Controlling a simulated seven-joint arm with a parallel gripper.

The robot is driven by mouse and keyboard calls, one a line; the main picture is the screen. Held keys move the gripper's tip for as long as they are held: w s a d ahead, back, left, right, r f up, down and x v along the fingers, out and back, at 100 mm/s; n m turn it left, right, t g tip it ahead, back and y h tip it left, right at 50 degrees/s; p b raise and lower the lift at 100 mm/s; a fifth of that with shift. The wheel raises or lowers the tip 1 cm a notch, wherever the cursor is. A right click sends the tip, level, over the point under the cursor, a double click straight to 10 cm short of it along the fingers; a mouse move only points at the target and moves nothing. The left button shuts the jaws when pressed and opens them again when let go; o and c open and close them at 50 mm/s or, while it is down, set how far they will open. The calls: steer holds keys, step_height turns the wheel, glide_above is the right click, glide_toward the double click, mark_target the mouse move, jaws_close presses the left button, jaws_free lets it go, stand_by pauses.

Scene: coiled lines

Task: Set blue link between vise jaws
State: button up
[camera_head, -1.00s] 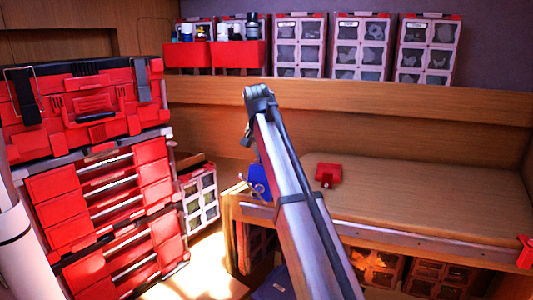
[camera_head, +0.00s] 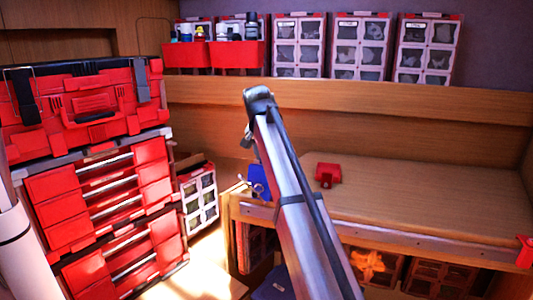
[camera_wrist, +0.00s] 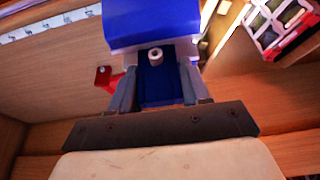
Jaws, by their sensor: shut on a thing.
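In the wrist view, my gripper (camera_wrist: 156,76) has a finger on each side of a dark blue piece, which I take as the blue link (camera_wrist: 157,88), and is shut on it. A larger bright blue block (camera_wrist: 152,22) with a pale round pin lies just beyond and overlaps it in the picture. I take this block as the vise; its jaws cannot be made out. In the head view, a blue object (camera_head: 258,178) shows at the bench's near left corner, partly behind my arm. My gripper is hidden there.
A red block-like fixture (camera_head: 328,173) sits on the wooden bench (camera_head: 430,200), which is otherwise mostly clear. Red drawer cases (camera_head: 100,190) stand at left. A small organizer (camera_head: 198,195) stands beside the bench, and bins line the shelf behind.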

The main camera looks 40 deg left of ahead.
steer(key=shift+r, duration=0.25)
stand_by(0.3)
steer(key=o, duration=1.3)
steer(key=shift+c, duration=0.2)
steer(key=shift+r, duration=0.1)
steer(key=shift+r, duration=2.9)
steer(key=shift+r, duration=0.1)
steer(key=v, duration=1.3)
steer(key=shift+r, duration=0.3)
